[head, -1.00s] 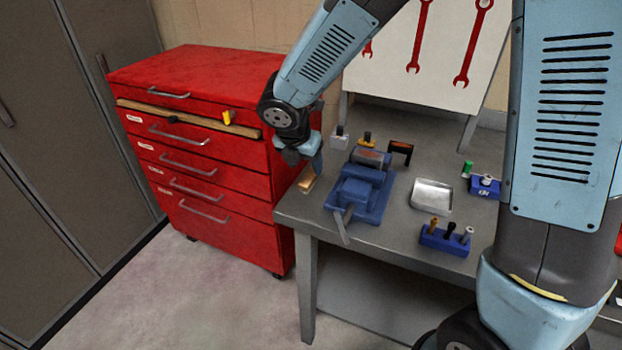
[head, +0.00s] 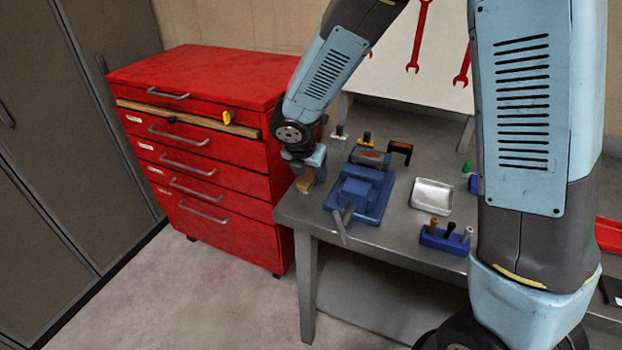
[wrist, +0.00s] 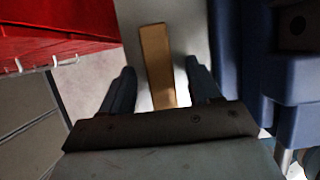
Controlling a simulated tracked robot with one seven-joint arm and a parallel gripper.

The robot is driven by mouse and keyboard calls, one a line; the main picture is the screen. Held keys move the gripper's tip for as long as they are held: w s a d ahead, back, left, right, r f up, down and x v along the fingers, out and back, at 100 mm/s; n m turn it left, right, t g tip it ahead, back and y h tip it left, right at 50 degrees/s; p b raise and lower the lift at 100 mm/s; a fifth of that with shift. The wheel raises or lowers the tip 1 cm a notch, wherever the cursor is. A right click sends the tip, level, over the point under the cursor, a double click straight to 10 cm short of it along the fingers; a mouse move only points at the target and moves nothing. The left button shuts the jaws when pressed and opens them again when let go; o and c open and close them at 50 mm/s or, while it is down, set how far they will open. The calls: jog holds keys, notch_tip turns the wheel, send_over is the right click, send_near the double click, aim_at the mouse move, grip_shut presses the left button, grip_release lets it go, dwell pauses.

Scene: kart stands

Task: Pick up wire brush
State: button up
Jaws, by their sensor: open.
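The wire brush shows as a narrow tan wooden handle (head: 305,185) at the left edge of the grey workbench, beside the blue vise. In the wrist view the brush (wrist: 157,55) lies lengthwise between my two fingers, with a gap on each side. Its bristles cannot be made out. My gripper (wrist: 160,70) is open and empty, its fingers pointing along the handle in that view. In the head view my gripper (head: 309,167) is just over the brush, and the wrist hides part of it.
The blue vise (head: 360,190) stands close to the right of the brush. The red tool cabinet (head: 225,165) stands close on the left. A metal tray (head: 432,196), a blue holder with small tools (head: 445,240) and a pegboard with red wrenches (head: 410,50) are farther right.

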aim_at(310, 176)
jog(key=shift+f, duration=0.2)
dwell(0.3)
jog(key=shift+s, duration=0.1)
grip_shut()
dwell(0.5)
notch_tip(310, 176, up, 4)
jog(key=shift+s+d+r, duration=0.1)
jog(key=s+d+r, duration=0.7)
jog(key=s+r, duration=0.2)
jog(key=s, duration=0.2)
jog(key=shift+s+d+r, duration=0.15)
jog(key=shift+s+d, duration=0.05)
